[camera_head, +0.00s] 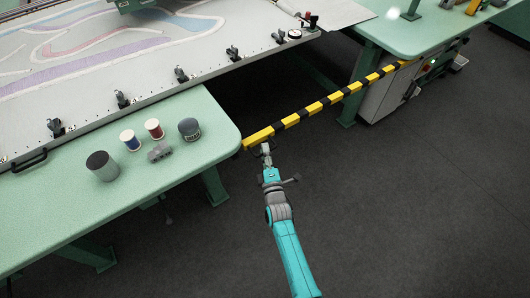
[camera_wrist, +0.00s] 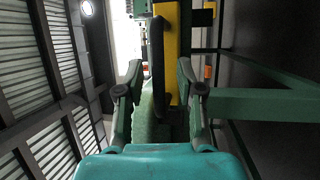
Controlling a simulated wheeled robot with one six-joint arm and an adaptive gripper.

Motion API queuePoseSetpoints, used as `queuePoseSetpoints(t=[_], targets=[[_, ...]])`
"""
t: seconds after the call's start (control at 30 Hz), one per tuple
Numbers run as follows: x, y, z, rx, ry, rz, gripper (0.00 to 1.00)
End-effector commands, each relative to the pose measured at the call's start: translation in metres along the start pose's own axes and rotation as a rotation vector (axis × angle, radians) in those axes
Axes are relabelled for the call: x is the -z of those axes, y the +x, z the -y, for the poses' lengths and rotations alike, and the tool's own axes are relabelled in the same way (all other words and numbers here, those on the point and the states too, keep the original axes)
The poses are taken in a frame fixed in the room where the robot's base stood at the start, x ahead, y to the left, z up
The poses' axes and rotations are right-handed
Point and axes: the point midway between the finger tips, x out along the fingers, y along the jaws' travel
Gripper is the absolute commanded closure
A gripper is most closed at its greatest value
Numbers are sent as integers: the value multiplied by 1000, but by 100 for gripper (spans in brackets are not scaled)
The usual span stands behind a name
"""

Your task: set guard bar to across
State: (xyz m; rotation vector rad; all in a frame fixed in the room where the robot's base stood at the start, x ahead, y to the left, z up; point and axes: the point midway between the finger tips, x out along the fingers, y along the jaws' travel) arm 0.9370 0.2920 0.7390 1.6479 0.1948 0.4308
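The guard bar (camera_head: 318,107) is a yellow and black striped bar. It spans the gap between the left green table and the cabinet under the right table, its near end by the left table's corner. My gripper (camera_head: 265,149) is at that near end. In the wrist view the yellow bar (camera_wrist: 171,60) stands behind a dark upright handle (camera_wrist: 157,50). The two fingers of my gripper (camera_wrist: 158,75) are spread, one on each side of the handle, with gaps visible. Whether a finger touches the handle cannot be told.
The left table (camera_head: 185,170) carries a dark cup (camera_head: 102,167), two thread spools (camera_head: 131,141), a grey small part (camera_head: 159,152) and a dark can (camera_head: 189,130). A clamped fabric frame (camera_head: 140,95) lies behind. The right table (camera_head: 415,35) stands beyond the gap. Dark floor is clear at right.

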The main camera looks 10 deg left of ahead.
Motion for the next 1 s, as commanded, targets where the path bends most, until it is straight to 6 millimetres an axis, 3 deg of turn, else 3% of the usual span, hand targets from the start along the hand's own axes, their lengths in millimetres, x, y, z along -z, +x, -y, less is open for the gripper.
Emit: queuePoseSetpoints(t=[0.23,0.7,1.0], targets=[[0,-12,0,0,0,1,63],[1,-96,1,1,1,0,63],[1,-120,1,1,0,-1,63]])
